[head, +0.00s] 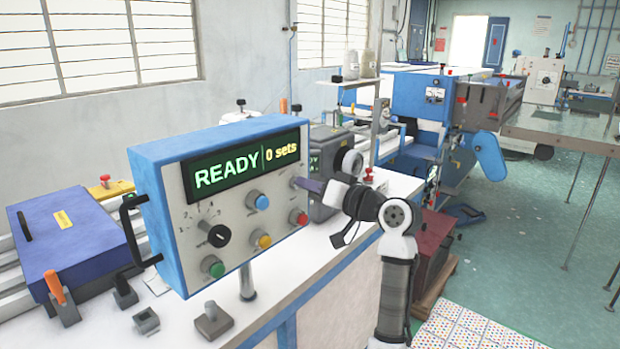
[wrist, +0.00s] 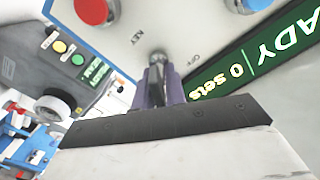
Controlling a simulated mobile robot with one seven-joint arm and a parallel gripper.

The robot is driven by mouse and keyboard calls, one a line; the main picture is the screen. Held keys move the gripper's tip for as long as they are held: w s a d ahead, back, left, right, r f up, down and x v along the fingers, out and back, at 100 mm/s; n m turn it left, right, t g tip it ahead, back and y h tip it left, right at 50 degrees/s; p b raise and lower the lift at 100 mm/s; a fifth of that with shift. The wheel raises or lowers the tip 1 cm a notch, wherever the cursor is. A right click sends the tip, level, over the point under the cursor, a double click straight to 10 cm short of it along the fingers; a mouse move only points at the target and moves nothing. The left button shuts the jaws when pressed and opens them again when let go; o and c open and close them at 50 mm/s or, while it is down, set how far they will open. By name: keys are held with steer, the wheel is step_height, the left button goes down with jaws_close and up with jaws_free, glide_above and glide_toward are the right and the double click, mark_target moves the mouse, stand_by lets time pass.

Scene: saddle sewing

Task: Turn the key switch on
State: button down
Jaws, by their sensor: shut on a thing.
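The blue-framed control panel (head: 180,262) stands on the white bench, its face tilted towards me. Its lit display (head: 243,163) reads "READY" and "0 sets". My gripper (head: 300,184) reaches the panel's right edge from the right, below the display. In the wrist view my purple fingers (wrist: 158,82) are shut on the small grey metal key switch (wrist: 158,57), beside a "KEY" label. The fingers hide most of the key, so I cannot tell which way it is turned. In the head view the key is mostly hidden behind my gripper.
The panel also bears a black selector knob (head: 219,236) and blue (head: 262,202), yellow (head: 264,241), green (head: 213,267) and red (head: 298,217) buttons. A grey machine box (head: 325,148) with a round knob stands close behind my gripper.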

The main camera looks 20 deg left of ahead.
steer(key=shift+m+p, duration=0.7)
steer(key=shift+m, duration=0.6)
steer(key=shift+w+f+m, duration=0.1)
steer(key=shift+m, duration=0.2)
steer(key=c, duration=1.6)
jaws_free()
steer(key=shift+o, duration=0.2)
steer(key=shift+d, duration=0.15)
steer(key=b+v, duration=0.4)
steer(key=v, duration=0.9)
steer(key=shift+d, duration=0.35)
